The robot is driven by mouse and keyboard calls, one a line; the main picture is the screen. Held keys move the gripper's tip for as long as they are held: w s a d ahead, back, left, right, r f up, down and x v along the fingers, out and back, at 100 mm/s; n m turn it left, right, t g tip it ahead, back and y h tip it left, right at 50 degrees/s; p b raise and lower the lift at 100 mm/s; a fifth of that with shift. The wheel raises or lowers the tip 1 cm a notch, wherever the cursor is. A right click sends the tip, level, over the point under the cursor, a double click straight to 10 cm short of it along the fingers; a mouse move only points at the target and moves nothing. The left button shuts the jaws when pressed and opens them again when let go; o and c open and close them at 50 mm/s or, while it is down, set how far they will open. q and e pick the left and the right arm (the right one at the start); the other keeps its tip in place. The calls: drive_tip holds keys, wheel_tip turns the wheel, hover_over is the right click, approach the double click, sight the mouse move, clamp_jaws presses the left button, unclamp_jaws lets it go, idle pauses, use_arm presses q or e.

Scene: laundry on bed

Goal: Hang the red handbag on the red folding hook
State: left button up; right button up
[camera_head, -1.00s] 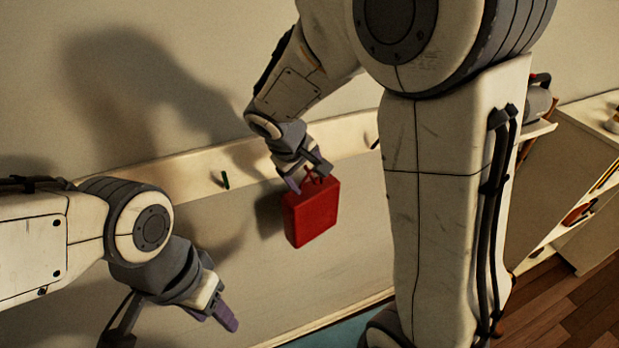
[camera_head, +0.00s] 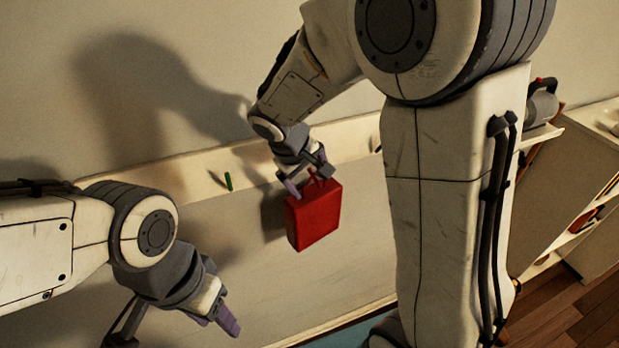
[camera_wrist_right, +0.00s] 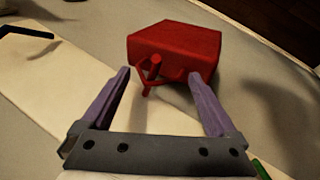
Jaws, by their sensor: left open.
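The red handbag (camera_head: 315,216) hangs against the pale wall rail. It also shows in the right wrist view (camera_wrist_right: 175,48), with its handle towards my gripper. A red hook (camera_wrist_right: 152,72) stands at the handle; the handle appears to be around it, but the same red colour makes this hard to tell. My right gripper (camera_head: 308,178) is at the top of the bag. In the right wrist view its purple fingers are wide apart (camera_wrist_right: 160,76), on either side of the hook and handle, not closed on them. My left gripper (camera_head: 205,322) is open and empty at lower left, away from the bag.
The wall rail (camera_head: 195,174) carries a green hook (camera_head: 228,181) left of the bag and a dark hook (camera_head: 378,149) to its right. Shelving (camera_head: 560,190) stands at the right. Wall space between my left gripper and the bag is clear.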

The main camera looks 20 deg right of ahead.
drive_tip(key=b+v, duration=0.2)
drive_tip(key=v, duration=0.8)
drive_tip(key=s+a+f+n+g+y+b, duration=0.1)
drive_tip(key=s+a+f+y+b, duration=0.1)
drive_tip(key=s+a+f, duration=0.3)
drive_tip(key=s+a+f+n+g+y+b, duration=0.2)
drive_tip(key=s+f, duration=0.8)
drive_tip(key=s, duration=0.6)
drive_tip(key=a+y+b, duration=0.1)
drive_tip(key=a+b, duration=0.1)
drive_tip(key=a, duration=0.1)
drive_tip(key=shift+s+f, duration=0.4)
drive_tip(key=shift+d, duration=0.1)
